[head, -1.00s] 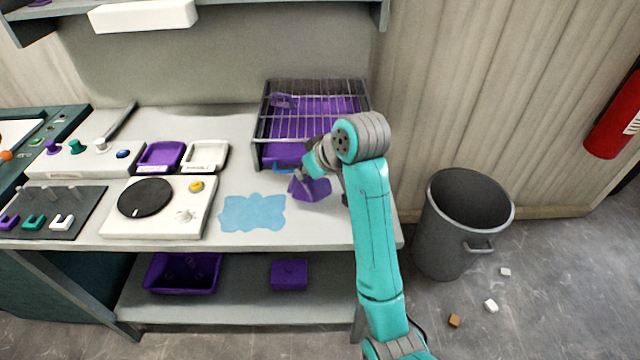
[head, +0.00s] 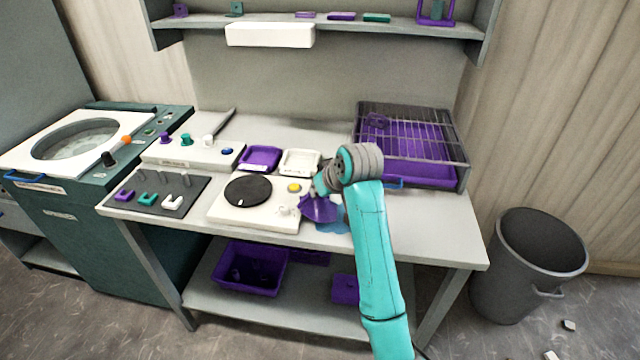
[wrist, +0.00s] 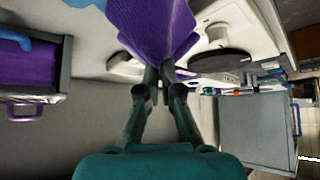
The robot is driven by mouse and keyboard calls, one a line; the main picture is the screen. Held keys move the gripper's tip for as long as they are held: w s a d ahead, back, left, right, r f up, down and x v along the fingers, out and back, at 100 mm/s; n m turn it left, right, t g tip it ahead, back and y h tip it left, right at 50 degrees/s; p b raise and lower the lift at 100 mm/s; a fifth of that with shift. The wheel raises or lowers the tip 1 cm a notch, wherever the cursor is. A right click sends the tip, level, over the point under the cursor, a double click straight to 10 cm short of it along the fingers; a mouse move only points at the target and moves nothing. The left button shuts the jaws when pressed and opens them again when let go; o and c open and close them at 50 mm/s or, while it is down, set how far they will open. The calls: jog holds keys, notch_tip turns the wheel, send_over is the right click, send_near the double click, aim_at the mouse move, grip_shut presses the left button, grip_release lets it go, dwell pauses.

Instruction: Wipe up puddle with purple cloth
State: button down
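The purple cloth (head: 318,208) hangs from my gripper (head: 322,186) in the head view, at the right edge of the white hotplate unit. In the wrist view my gripper (wrist: 160,72) has its fingers closed together on the cloth (wrist: 155,28), which spreads beyond the fingertips. The blue puddle (head: 334,226) lies on the bench top just below and right of the cloth. The cloth and my arm hide much of it. Whether the cloth touches the puddle cannot be told.
The white hotplate unit (head: 258,212) stands just left of the cloth. A purple tray (head: 260,158) and a white tray (head: 299,162) lie behind it. A wire rack unit (head: 462,165) stands at the back right. The bench's front right (head: 440,235) is clear.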

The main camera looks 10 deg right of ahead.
jog(key=shift+d+f, duration=0.1)
jog(key=shift+f, duration=2.85)
jog(key=shift+c, duration=1.6)
grip_release()
jog(key=shift+f, duration=0.1)
jog(key=shift+f, duration=0.55)
grip_shut()
